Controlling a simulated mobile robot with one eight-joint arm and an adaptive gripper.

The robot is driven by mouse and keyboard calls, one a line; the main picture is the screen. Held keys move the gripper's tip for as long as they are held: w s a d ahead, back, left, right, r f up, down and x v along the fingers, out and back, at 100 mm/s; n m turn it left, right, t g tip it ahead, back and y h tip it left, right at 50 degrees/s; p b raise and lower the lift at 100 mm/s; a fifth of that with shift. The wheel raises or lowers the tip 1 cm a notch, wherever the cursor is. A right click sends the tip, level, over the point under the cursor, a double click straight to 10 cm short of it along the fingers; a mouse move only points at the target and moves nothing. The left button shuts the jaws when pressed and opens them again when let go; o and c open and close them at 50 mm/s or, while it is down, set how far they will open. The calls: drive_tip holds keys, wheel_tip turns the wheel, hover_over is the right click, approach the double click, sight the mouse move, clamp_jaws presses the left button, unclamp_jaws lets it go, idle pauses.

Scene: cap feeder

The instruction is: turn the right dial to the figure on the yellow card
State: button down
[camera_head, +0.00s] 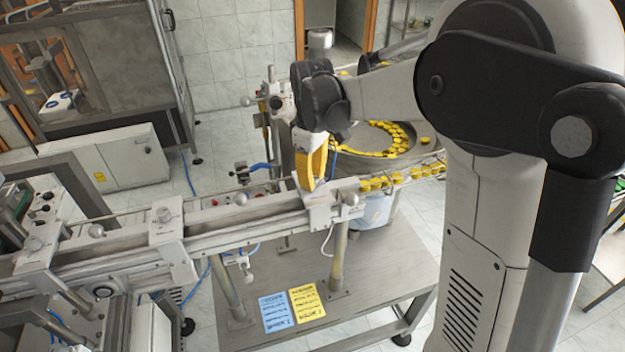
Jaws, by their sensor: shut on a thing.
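The yellow card (307,303) lies on the grey table (375,275), right of a blue card (276,311). Both carry dark writing, too small to read here.
A conveyor (225,217) with clamps and round knobs runs from the left to the middle. Behind my wrist stands a round bowl (365,165) with several yellow caps. A white cabinet (130,160) is at the left. Tiled floor lies open behind.

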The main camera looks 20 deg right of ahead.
drive_tip(key=m+b, duration=0.1)
drive_tip(key=m, duration=0.3)
drive_tip(key=shift+m+b, duration=0.3)
drive_tip(key=m+b, duration=0.1)
drive_tip(key=m, duration=0.2)
drive_tip(key=shift+m, duration=0.3)
drive_tip(key=m+b, duration=0.1)
drive_tip(key=m, duration=0.3)
drive_tip(key=shift+d+m, duration=0.1)
drive_tip(key=shift+m, duration=0.2)
drive_tip(key=m, duration=0.3)
drive_tip(key=shift+m+b, duration=0.3)
drive_tip(key=m, duration=0.4)
drive_tip(key=shift+m+b, duration=0.3)
drive_tip(key=m, duration=0.3)
drive_tip(key=shift+m, duration=0.3)
drive_tip(key=m, duration=0.4)
drive_tip(key=shift+b, duration=0.35)
drive_tip(key=m, duration=0.4)
drive_tip(key=shift+s+m, duration=0.1)
drive_tip(key=shift+m, duration=0.2)
drive_tip(key=shift+f, duration=0.1)
